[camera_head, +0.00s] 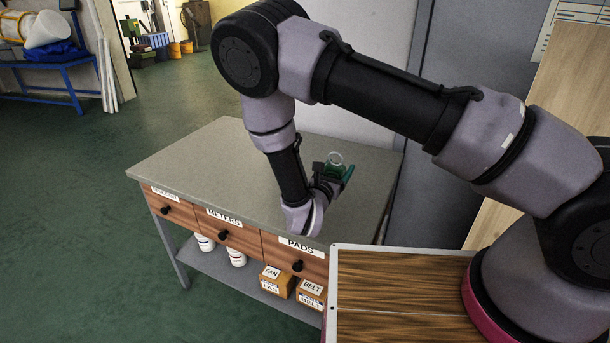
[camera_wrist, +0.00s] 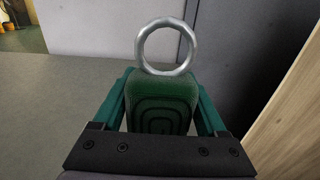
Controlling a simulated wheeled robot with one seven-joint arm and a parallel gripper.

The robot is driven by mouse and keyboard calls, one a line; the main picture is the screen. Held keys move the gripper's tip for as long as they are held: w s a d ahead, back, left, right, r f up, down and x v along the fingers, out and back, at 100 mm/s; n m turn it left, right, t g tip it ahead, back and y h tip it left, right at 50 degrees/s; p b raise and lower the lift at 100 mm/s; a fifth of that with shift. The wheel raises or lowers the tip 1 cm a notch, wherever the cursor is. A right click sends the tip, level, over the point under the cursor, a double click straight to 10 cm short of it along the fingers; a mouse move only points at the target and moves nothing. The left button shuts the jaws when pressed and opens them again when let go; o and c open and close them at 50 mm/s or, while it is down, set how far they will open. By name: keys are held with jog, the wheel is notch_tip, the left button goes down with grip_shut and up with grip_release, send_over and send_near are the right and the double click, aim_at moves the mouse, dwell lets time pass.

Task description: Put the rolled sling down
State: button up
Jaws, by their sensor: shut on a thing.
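The rolled sling (camera_wrist: 160,105) is a dark green coiled roll with a metal ring at its far end. In the wrist view my gripper (camera_wrist: 163,100) is shut on it, with a green finger on each side. In the head view my gripper (camera_head: 334,172) is above the right part of the grey table (camera_head: 195,150). The sling's ring (camera_head: 335,158) shows there; the arm and gripper hide most of the roll. I cannot tell whether the sling touches the table top.
The table top is bare to the left. Its front has drawers, including one labelled PADS (camera_head: 297,245). Below, a shelf (camera_head: 215,262) holds white containers and cardboard boxes (camera_head: 277,281). A wooden panel (camera_wrist: 290,115) stands at the right.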

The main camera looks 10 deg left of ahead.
notch_tip(320, 180, down, 7)
jog(key=shift+f, duration=0.2)
jog(key=shift+f, duration=0.15)
jog(key=o, duration=1.6)
jog(key=shift+c, duration=0.2)
jog(key=v, duration=1.2)
